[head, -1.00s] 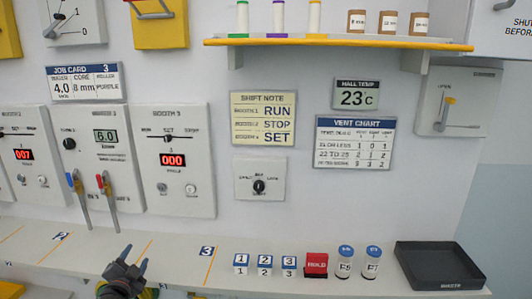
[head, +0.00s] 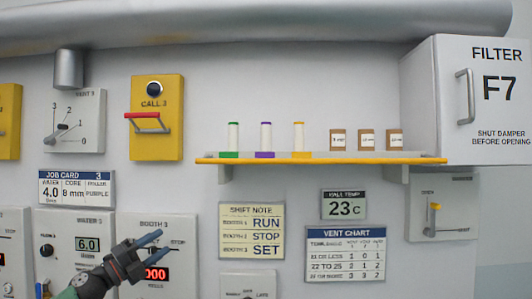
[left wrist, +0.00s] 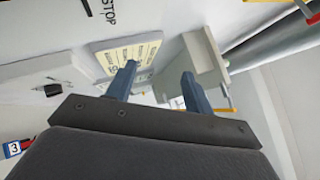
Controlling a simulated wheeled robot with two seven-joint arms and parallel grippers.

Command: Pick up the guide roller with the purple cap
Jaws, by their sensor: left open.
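The guide roller with the purple cap (head: 266,138) is a white upright cylinder on the wall shelf, above a purple mark on the shelf's front. It stands between a roller at the green mark (head: 233,138) and a roller at the yellow mark (head: 298,138). My left gripper (head: 158,244) is open and empty, in front of the booth 3 panel, below and left of the shelf. Its two blue-grey fingers also show in the left wrist view (left wrist: 158,72), with nothing between them. My right gripper is not in view.
The yellow-edged shelf (head: 320,160) also holds several small brown labelled boxes (head: 367,140) at right. A yellow call box (head: 156,117) with a red-grey handle sticks out left of the shelf. A filter cabinet (head: 470,95) stands at right, and a large pipe (head: 270,25) runs above.

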